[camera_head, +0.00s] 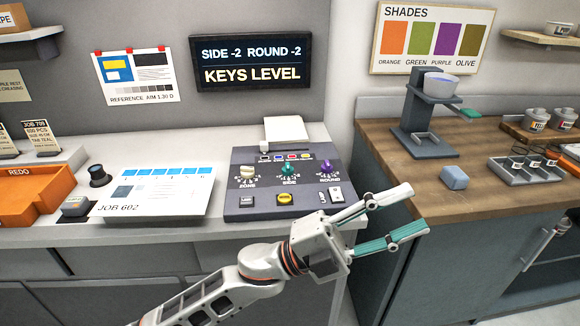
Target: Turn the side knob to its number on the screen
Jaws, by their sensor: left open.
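The side knob (288,169) is the green one in the middle of the grey control panel (246,207), above the label SIDE. A cream zone knob (247,172) is on its left and a purple round knob (327,167) on its right. The screen (251,62) on the wall reads SIDE -2, ROUND -2 and KEYS LEVEL. The knob's exact setting is too small to read. My left gripper (418,212) is open and empty, in front of and to the right of the panel, apart from the knobs. My right gripper is not in view.
A JOB 602 sheet (160,190) lies left of the panel, by an orange REDO tray (25,196).

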